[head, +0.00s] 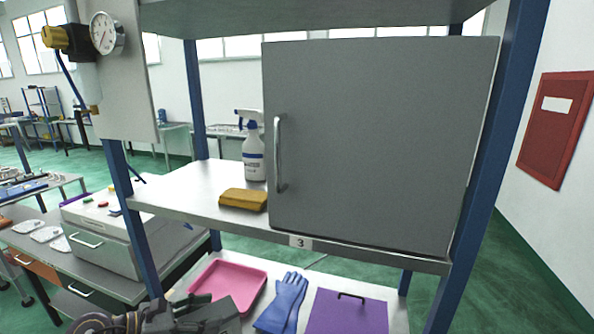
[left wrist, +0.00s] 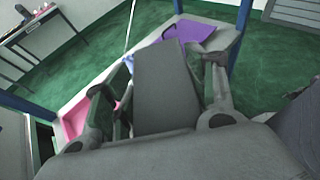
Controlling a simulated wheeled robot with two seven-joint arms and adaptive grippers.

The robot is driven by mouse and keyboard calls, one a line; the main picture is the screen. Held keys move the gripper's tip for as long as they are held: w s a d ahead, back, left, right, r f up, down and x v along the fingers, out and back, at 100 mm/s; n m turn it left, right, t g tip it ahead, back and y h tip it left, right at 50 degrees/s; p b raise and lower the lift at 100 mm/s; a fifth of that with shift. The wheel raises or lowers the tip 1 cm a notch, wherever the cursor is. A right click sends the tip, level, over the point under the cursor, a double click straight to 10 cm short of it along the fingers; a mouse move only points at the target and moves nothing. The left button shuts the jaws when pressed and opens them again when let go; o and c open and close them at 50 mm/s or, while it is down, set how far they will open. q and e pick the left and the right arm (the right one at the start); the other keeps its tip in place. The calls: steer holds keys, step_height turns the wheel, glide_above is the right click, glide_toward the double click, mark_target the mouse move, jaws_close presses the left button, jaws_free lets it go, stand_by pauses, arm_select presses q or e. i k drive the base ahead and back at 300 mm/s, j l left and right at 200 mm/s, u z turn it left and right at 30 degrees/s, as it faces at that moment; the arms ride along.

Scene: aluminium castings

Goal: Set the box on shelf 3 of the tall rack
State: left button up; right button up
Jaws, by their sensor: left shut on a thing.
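The dark grey box (left wrist: 165,85) is between the two fingers of my left gripper (left wrist: 160,100), which is shut on it. In the head view my left gripper (head: 160,320) is at the bottom edge, left of centre, with part of the box (head: 216,314) showing. Both are low, in front of the lower shelf and below shelf 3. Shelf 3 (head: 166,198) of the tall rack (head: 138,230) carries a label "3" on its front edge. My right gripper is in neither view.
A grey cabinet (head: 385,140) with a handle fills the right of shelf 3.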

mark_target(179, 192)
steer(key=i+j+z, duration=0.15)
steer(key=j+z, duration=0.15)
steer(key=j, duration=1.9)
steer(key=k+j+z, duration=0.1)
steer(key=j+z, duration=0.2)
steer(key=j, duration=1.9)
